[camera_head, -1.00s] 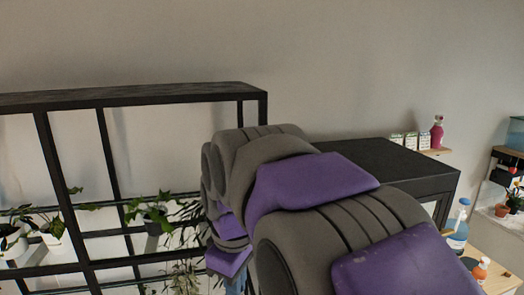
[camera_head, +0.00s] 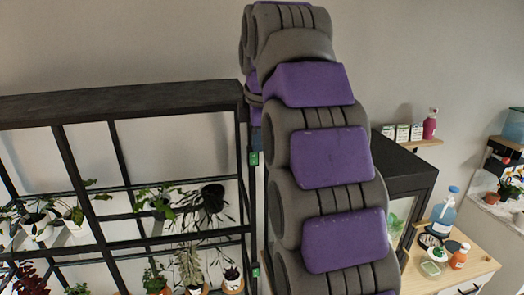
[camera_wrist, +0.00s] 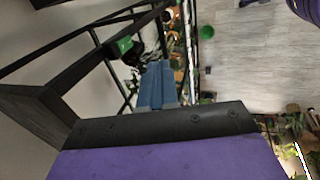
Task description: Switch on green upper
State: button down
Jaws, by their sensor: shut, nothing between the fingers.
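The upper green switch (camera_head: 253,158) is a small green box on the right post of the black plant shelf. A lower green one (camera_head: 256,272) sits further down the same post. In the wrist view a green box (camera_wrist: 124,45) shows on a black bar, left of and above my fingertips; it looks like the upper switch. My gripper (camera_wrist: 157,68) has blue fingers, shut and empty, apart from the green box in the picture. In the head view my raised arm hides most of the gripper. Whether the switch is on cannot be told.
The black shelf frame (camera_head: 120,105) with several potted plants fills the left. A black cabinet (camera_head: 405,175) stands right of my arm. A wooden table (camera_head: 470,268) holds bottles at the lower right. The wrist view shows open floor (camera_wrist: 245,60) below.

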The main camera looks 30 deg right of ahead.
aim_at(255, 159)
jog(key=shift+d+r, duration=0.35)
jog(key=shift+r, duration=0.2)
jog(key=shift+w+d+f+p, duration=0.15)
jog(key=shift+w+d+f, duration=0.2)
jog(key=shift+w+f, duration=1.05)
jog(key=shift+w+d+f+p, duration=0.25)
jog(key=shift+w+f, duration=0.65)
jog(key=shift+f, duration=1.05)
jog(key=shift+w+d+f+p, duration=0.1)
jog(key=shift+w+d+f, duration=0.3)
jog(key=shift+w+f, duration=1)
jog(key=shift+s+f, duration=0.2)
jog(key=shift+f, duration=0.05)
